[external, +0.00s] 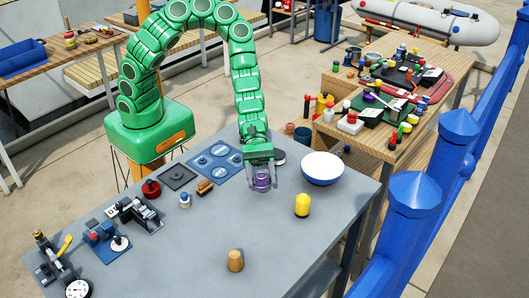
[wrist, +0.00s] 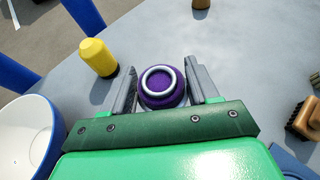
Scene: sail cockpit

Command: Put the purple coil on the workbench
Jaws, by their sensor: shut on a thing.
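The purple coil (external: 262,182) is between the fingers of my gripper (external: 262,187), over the far part of the grey workbench (external: 195,252). In the wrist view, the coil (wrist: 152,97) shows a pale ring on its top and sits between the two grey fingers of my gripper (wrist: 163,82). My gripper is shut on the coil and points down. I cannot tell whether the coil's underside touches the bench top, and my gripper partly hides its sides.
A white bowl (external: 322,168) and a yellow bottle (external: 302,205) stand to the right of my gripper. A tan cork-like piece (external: 235,261) stands near the front. A blue plate (external: 214,161), a brush (external: 204,187) and tools lie left. The bench's middle is clear.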

